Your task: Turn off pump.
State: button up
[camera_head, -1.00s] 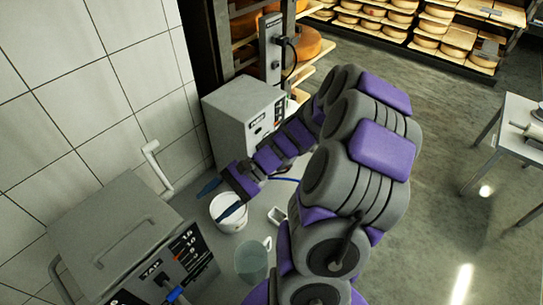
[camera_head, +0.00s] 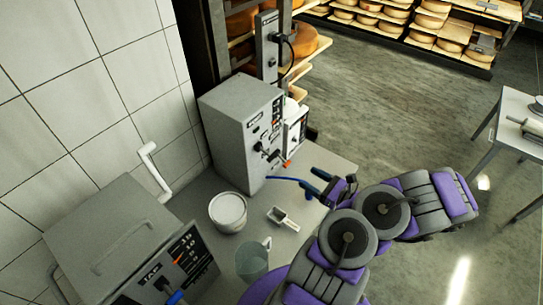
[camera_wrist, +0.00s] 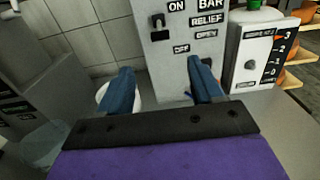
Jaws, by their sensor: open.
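The pump seems to be the grey box (camera_head: 235,125) standing on the worktop against the tiled wall. Its labelled front carries a dark lever (camera_head: 262,149). In the wrist view the grey box (camera_wrist: 165,55) fills the upper middle, with ON, BAR, RELIEF and OFF labels and a small dark switch (camera_wrist: 157,20) below and left of ON. My gripper (camera_head: 317,184) is to the right of the box, in front of its face and apart from it. In the wrist view my gripper (camera_wrist: 164,72) has its blue fingers spread with nothing between them.
A white unit with a dial (camera_head: 296,127) stands right beside the grey box. A white bucket (camera_head: 228,211), a metal scoop (camera_head: 283,219) and a clear jug (camera_head: 252,261) stand on the worktop. A grey tap unit (camera_head: 115,240) is at lower left.

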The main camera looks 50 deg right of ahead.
aim_at(273, 157)
jog(key=w+b, duration=0.1)
jog(key=w, duration=0.4)
jog(key=w+a+b, duration=0.1)
jog(key=w, duration=0.5)
jog(key=w+b, duration=0.2)
jog(key=w, duration=0.4)
jog(key=shift+w+a, duration=0.2)
jog(key=c, duration=1)
jog(key=shift+o, duration=0.2)
jog(key=shift+w+t+p, duration=0.15)
jog(key=shift+t+p, duration=0.35)
jog(key=shift+p, duration=0.15)
jog(key=shift+f+t, duration=0.3)
jog(key=shift+f, duration=0.1)
jog(key=shift+w+f+t+b, duration=0.1)
jog(key=shift+f+t+b, duration=0.35)
jog(key=shift+b, duration=0.2)
jog(key=shift+r, duration=0.1)
